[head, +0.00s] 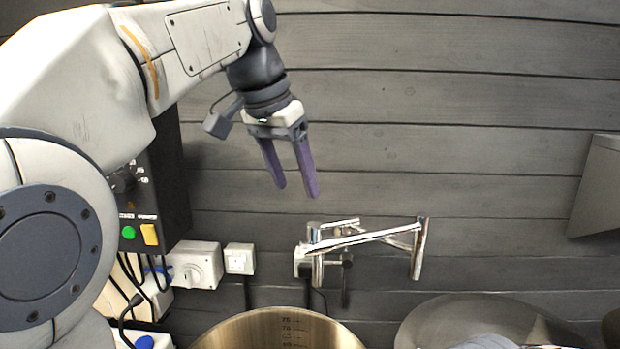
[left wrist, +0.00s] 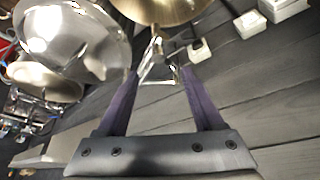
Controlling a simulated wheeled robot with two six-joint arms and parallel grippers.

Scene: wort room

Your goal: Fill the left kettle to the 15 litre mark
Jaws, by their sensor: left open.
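The left kettle (head: 235,332) is an open, brass-coloured metal pot at the bottom of the head view. Its upper inside marks show, but its lower inside is cut off, so I cannot see any water level. A chrome folding tap (head: 365,238) is on the wall behind it, its outlet end (head: 418,250) to the right of this kettle. No water stream shows. My left gripper (head: 297,191) is open and empty, pointing down above the tap. In the left wrist view the tap (left wrist: 157,50) lies beyond the fingers, with a kettle (left wrist: 160,8) at the top edge. My right gripper is out of view.
A steel domed shape (head: 470,312) stands right of the left kettle. A black control box (head: 160,190) with green and yellow buttons and a white switch box (head: 195,265) are on the left wall. A grey panel (head: 597,190) juts in at right.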

